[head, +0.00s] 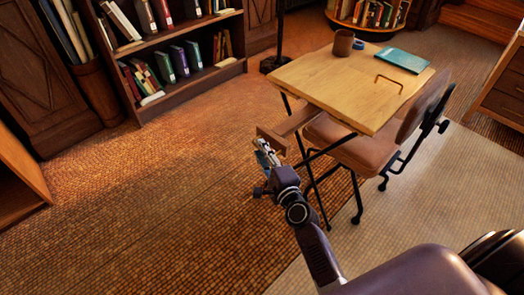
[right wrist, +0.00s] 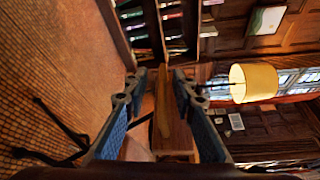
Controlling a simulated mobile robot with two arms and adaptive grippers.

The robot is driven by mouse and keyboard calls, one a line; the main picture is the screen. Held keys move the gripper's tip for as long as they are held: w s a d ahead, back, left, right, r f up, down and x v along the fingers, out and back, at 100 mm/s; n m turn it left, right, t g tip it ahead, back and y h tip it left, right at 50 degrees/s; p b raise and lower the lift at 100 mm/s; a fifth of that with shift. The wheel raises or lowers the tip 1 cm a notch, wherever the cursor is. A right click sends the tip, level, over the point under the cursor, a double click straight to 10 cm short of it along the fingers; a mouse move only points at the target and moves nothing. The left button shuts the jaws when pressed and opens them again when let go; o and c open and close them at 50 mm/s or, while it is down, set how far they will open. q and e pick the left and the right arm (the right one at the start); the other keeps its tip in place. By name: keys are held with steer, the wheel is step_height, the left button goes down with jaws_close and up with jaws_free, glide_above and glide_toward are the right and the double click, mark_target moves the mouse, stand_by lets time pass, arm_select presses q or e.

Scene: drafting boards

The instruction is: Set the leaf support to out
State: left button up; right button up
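A small drafting table with a pale wood top (head: 350,85) and thin black legs stands right of centre in the head view. A brown wooden bar (head: 297,121), apparently the leaf support, sticks out to the left from under the top. My right gripper (head: 266,152) is at the bar's outer end. In the right wrist view my right gripper (right wrist: 160,78) has its two blue-padded fingers apart. A narrow wooden edge (right wrist: 163,105) shows between them, with gaps at both sides; I cannot tell whether it touches a finger. My left gripper is not in view.
A brown chair (head: 350,148) stands close against the table's near side. On the top are a brown cup (head: 343,43), a teal book (head: 404,60) and a thin metal handle (head: 389,82). A bookcase (head: 185,85) stands behind left. The floor at left is clear.

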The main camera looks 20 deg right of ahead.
steer(key=s+r, duration=0.1)
steer(key=s, duration=1.1)
stand_by(0.4)
